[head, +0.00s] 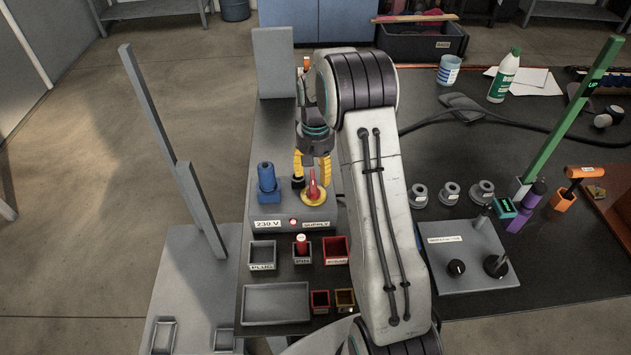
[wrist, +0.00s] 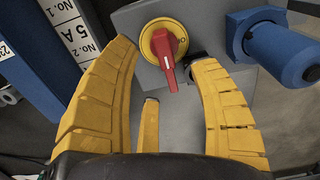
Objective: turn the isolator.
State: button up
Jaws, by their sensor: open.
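A blue plug socket (head: 267,180) stands left of the handle; it also shows in the wrist view (wrist: 285,48). A lit red lamp (head: 293,222) is on the box front. Small bins, including a grey one (head: 262,254) and a red one (head: 336,250), lie in front.

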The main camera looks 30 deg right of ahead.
aim_at(316, 186)
jog(key=shift+r, duration=2.7)
jog(key=s+a+f+n+g, duration=0.1)
jog(key=s+a, duration=0.1)
jog(key=s, duration=0.4)
jog(key=s+a+f+n+g, duration=0.1)
jog(key=s+f, duration=0.1)
jog(key=s, duration=0.5)
jog(key=s+a+r+n+t+p, duration=0.1)
jog(key=s+a+r+t+p, duration=0.1)
jog(key=s+a+r, duration=0.2)
jog(key=s+a+r+n+t+p, duration=0.1)
jog(key=s+a+r+t+p, duration=0.1)
jog(key=s+r, duration=0.9)
notch_tip(316, 186, up, 3)
jog(key=shift+a+f+n+t, duration=0.1)
jog(key=shift+a+n+t, duration=0.2)
jog(key=shift+a+t, duration=0.55)
jog(key=shift+a, duration=0.1)
